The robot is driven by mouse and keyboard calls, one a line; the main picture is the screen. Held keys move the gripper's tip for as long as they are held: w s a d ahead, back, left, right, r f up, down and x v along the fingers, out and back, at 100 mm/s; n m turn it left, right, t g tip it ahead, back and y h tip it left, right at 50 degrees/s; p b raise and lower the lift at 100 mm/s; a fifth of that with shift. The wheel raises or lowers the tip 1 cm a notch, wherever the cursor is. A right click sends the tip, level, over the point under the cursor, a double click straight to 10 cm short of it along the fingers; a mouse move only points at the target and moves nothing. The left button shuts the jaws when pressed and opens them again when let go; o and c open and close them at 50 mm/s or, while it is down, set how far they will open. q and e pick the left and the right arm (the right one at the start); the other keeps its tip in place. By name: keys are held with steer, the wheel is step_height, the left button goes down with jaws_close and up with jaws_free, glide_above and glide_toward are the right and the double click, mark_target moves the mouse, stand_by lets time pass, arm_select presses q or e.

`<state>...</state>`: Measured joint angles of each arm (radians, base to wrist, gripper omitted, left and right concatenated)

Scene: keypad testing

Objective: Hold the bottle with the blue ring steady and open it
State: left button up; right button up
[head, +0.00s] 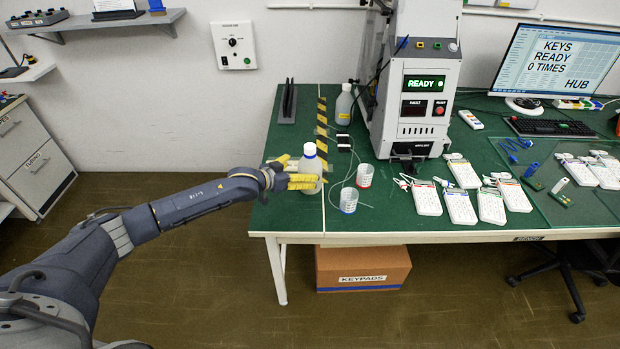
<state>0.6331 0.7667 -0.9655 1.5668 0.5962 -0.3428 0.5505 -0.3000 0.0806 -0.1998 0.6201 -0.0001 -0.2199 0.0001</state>
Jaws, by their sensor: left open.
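A whitish bottle (310,163) with a white cap and a blue ring at its neck stands upright near the left end of the green table (440,220). My left gripper (300,172) is at this bottle, with yellow fingers open. One finger lies in front of the bottle's lower part and the other points to its left side; I cannot tell whether they touch it. A second bottle (344,105) with a yellow label stands further back beside the test machine. My right gripper is not in view.
Two small cups, one with a red band (365,175) and one with a blue band (349,200), stand right of the bottle. The grey test machine (415,90) stands behind. Several white keypads (425,198) lie to the right. Striped tape (322,122) runs along the table's left part.

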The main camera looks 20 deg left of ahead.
arm_select(q)
steer(key=shift+x, duration=2.7)
steer(key=shift+s, duration=0.1)
steer(key=c, duration=1.6)
steer(key=shift+r, duration=0.15)
step_height(320, 180, up, 20)
